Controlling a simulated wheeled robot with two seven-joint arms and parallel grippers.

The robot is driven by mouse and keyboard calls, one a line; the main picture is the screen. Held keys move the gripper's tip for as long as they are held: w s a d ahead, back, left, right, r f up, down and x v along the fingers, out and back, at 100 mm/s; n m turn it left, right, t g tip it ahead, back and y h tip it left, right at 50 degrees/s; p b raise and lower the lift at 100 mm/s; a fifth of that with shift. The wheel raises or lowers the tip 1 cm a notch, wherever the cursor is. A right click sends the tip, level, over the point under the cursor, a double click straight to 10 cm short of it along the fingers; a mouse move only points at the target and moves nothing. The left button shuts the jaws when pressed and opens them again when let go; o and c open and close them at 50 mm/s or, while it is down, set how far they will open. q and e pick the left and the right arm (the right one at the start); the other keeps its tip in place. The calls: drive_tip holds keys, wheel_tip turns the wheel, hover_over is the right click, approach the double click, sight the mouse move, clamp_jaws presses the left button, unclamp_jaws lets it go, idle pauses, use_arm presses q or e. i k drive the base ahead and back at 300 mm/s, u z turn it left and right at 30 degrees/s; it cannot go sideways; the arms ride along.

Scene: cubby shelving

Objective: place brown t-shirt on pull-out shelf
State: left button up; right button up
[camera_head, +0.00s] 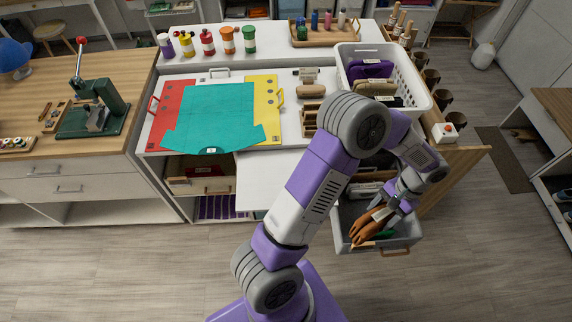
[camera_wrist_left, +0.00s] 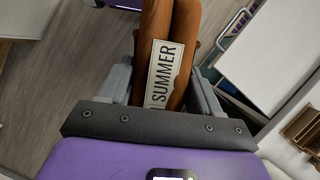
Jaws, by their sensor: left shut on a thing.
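The brown t-shirt (camera_head: 367,223) is a folded brown-orange bundle. It shows large in the left wrist view (camera_wrist_left: 184,38), with a pale label reading "SUMMER". My left gripper (camera_head: 392,207) is shut on it, with one finger on each side. In the head view the shirt appears over an open grey drawer (camera_head: 343,236); its height above the drawer is hard to tell. The pull-out shelf (camera_head: 268,181) is a bare white board extending from the cabinet front, left of the gripper and partly hidden by my arm. My right gripper is not in view.
A teal shirt (camera_head: 214,115) lies flat on a folding board on the counter. A white basket (camera_head: 413,99) with folded clothes stands at the counter's right. A wooden panel (camera_head: 449,172) sticks out right of the grey drawer. The floor in front is open.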

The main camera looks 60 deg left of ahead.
sight(285, 176)
drive_tip(key=u, duration=0.9)
drive_tip(key=i, duration=0.8)
drive_tip(key=u, duration=0.7)
